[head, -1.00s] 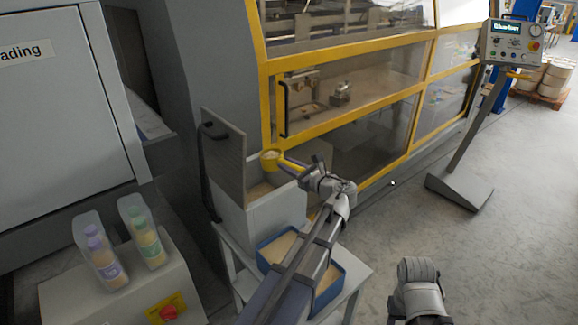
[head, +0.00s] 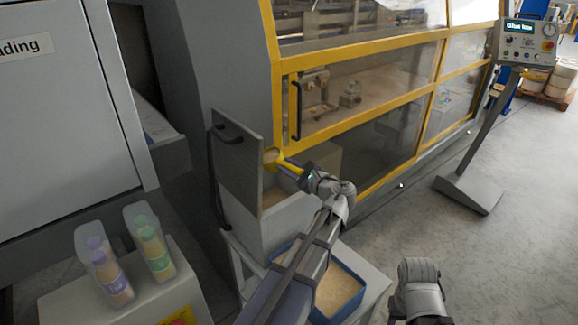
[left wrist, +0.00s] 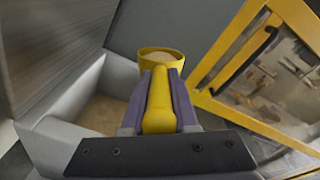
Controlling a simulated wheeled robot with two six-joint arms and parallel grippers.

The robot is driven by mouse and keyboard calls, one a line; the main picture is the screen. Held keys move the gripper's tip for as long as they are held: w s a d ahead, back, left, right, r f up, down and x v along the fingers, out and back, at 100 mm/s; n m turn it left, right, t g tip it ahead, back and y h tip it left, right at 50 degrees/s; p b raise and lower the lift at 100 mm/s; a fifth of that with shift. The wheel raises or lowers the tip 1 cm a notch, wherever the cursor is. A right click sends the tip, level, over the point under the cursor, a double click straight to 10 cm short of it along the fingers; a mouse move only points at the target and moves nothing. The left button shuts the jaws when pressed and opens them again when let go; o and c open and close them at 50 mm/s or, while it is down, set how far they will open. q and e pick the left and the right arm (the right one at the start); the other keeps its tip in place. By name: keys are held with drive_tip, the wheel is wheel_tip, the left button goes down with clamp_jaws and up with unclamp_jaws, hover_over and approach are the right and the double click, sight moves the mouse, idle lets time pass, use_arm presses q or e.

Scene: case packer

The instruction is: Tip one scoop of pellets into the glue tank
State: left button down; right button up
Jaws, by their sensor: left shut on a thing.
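The yellow scoop (head: 271,158) is held by its handle in my left gripper (head: 302,174), which is shut on it. The left wrist view shows the scoop's cup (left wrist: 160,54) with tan pellets inside. The cup is over the open glue tank (head: 290,215), close to its raised grey lid (head: 237,165). In the left wrist view the tank's opening lies below and left of the scoop, with tan material inside (left wrist: 102,113). A blue bin of pellets (head: 352,283) stands in front of the tank, partly hidden by my left arm. My right gripper's fingers are not visible.
The yellow-framed machine guard (head: 365,95) rises right behind the tank. Two clear holders with bottles (head: 105,275) stand on a grey box at lower left. A control panel on a stand (head: 527,43) is at right. The floor between is clear.

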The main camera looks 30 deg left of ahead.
sight(274, 169)
use_arm(q)
drive_tip(key=shift+s+f+n+b, duration=0.15)
drive_tip(key=shift+f+n+b, duration=0.15)
drive_tip(key=shift+f+n, duration=0.4)
drive_tip(key=shift+a+r+n, duration=0.1)
drive_tip(key=shift+r+n, duration=0.05)
drive_tip(key=shift+n, duration=0.55)
drive_tip(key=n, duration=0.3)
drive_tip(key=f+n, duration=0.1)
drive_tip(key=n, duration=0.1)
drive_tip(key=shift+s+n+b, duration=0.3)
drive_tip(key=shift+s+b, duration=0.05)
drive_tip(key=shift+b, duration=0.05)
drive_tip(key=n, duration=0.4)
drive_tip(key=shift+f, duration=0.3)
drive_tip(key=shift+f+n+b, duration=0.2)
drive_tip(key=shift+n+b, duration=0.25)
drive_tip(key=shift+n, duration=1.15)
